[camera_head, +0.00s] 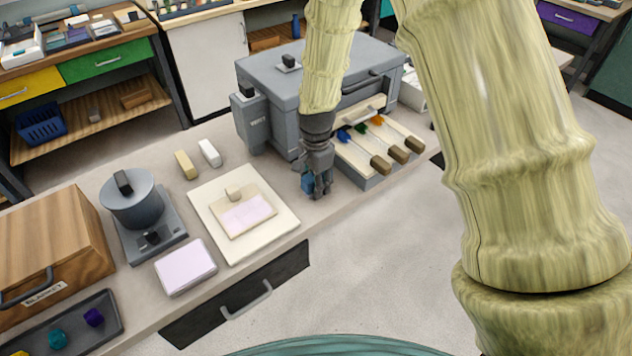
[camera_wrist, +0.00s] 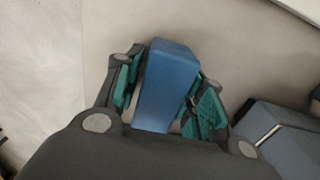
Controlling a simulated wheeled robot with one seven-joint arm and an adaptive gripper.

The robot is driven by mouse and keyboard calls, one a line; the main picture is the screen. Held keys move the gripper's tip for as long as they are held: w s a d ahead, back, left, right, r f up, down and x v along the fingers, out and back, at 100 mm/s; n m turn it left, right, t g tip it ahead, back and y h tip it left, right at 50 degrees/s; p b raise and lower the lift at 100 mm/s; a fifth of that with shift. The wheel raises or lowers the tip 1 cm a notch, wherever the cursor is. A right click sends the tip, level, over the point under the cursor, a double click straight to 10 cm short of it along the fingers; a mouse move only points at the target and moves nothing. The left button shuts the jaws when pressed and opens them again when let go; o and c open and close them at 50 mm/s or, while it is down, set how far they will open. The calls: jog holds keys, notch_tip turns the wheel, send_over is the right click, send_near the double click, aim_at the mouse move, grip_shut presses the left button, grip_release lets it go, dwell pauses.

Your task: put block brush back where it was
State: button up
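My gripper (camera_head: 317,190) is near the worktop's front edge, left of the rod tray. It is shut on a blue block (camera_wrist: 167,88). In the wrist view, teal finger pads grip the block from both sides. In the head view only a small blue part of the block (camera_head: 307,182) shows beside the dark fingers. I take this block to be the block brush, but no bristles are visible. I cannot tell whether its underside touches the worktop.
A grey kiln (camera_head: 315,75) stands behind my gripper. Rods with coloured tips lie on a tray (camera_head: 368,183) close to the right. A cream board (camera_head: 272,232) with a pale pad lies to the left. A cream block (camera_head: 186,164) and a white block (camera_head: 209,153) stand behind that board.

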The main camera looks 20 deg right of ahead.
jog(key=shift+o, duration=0.2)
jog(key=shift+r+b, duration=1.2)
jog(key=shift+r, duration=4.95)
